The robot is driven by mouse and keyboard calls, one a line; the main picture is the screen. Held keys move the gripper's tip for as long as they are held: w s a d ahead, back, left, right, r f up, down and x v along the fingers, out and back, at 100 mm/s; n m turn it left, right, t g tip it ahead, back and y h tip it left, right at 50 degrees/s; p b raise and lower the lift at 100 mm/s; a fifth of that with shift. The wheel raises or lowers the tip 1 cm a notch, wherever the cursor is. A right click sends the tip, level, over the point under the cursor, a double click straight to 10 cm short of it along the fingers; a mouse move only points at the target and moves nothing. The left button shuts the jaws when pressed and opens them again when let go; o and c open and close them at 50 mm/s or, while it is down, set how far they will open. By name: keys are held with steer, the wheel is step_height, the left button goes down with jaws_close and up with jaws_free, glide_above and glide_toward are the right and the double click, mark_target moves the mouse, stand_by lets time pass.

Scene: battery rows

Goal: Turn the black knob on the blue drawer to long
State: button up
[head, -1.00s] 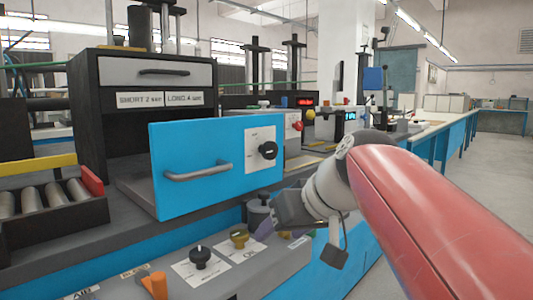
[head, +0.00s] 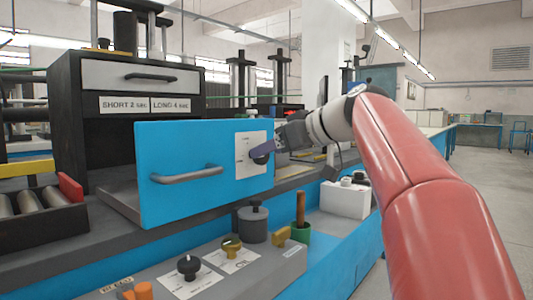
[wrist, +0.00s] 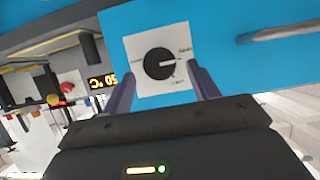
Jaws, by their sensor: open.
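The blue drawer (head: 207,190) is pulled out of its black housing. A white plate (head: 248,166) on its front carries the black knob (head: 261,159). In the head view, my gripper partly covers the knob. The wrist view shows the round knob (wrist: 159,63) clearly, its white mark pointing right in that picture. Small labels surround it on the plate (wrist: 143,88), too blurred to read. My gripper (head: 264,150) is open at the knob. In the wrist view, its fingers (wrist: 163,79) stand on either side of the knob; I cannot tell whether they touch it.
A grey drawer handle (head: 186,174) sticks out left of the knob. Below is a sloped grey panel (head: 200,268) with several knobs, and a green cup (head: 300,233) with a brown handle. A red digital display (wrist: 102,80) shows in the wrist view.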

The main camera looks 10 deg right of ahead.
steer(key=shift+x, duration=1.15)
steer(key=c, duration=0.9)
steer(key=shift+c, duration=0.2)
